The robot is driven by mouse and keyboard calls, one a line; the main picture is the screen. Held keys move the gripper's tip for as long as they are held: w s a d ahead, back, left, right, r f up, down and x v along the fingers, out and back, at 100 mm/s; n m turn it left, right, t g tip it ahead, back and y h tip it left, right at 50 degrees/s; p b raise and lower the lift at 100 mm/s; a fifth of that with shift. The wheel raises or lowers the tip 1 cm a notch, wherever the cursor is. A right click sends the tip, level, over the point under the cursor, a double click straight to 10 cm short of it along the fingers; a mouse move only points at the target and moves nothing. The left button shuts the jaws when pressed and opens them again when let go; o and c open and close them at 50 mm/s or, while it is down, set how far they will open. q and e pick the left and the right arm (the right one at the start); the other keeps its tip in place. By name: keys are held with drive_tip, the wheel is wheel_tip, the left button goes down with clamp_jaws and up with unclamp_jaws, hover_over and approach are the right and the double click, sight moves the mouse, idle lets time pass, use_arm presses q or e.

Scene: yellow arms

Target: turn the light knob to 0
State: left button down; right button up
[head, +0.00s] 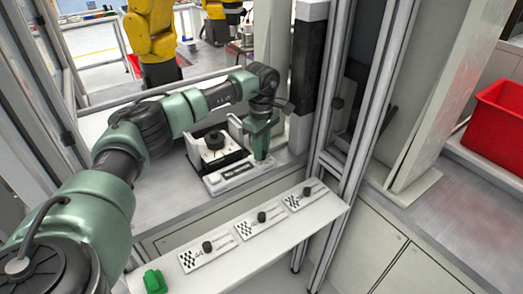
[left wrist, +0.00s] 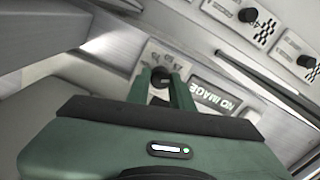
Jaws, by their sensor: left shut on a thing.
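The light knob appears in the left wrist view as a small black round knob (left wrist: 161,75) on a pale panel with faint markings around it. A display marked "NO IMAGE" (left wrist: 215,96) sits beside it. My left gripper (head: 261,157) is green and reaches down to the right end of the white device (head: 214,184) in the head view. It is shut on the knob, with one finger on each side. The fingers hide the knob in the head view. I cannot read the knob's setting. My right gripper is not in view.
A sloped white shelf in front carries three panels with black knobs (head: 207,247) and a green block (head: 154,281). A black round part (head: 214,140) stands on the device behind. A metal frame post (head: 365,100) rises close on the right. A red bin (head: 497,125) is farther right.

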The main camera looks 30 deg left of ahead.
use_arm(q)
drive_tip(key=m, duration=0.3)
drive_tip(key=shift+w+r, duration=0.1)
drive_tip(key=shift+r, duration=0.05)
drive_tip(key=shift+m, duration=0.5)
drive_tip(key=c, duration=1.2)
unclamp_jaws()
drive_tip(key=shift+c, duration=0.2)
wheel_tip(320, 180, up, 8)
drive_tip(key=shift+f+b, duration=0.15)
drive_tip(key=shift+b, duration=0.55)
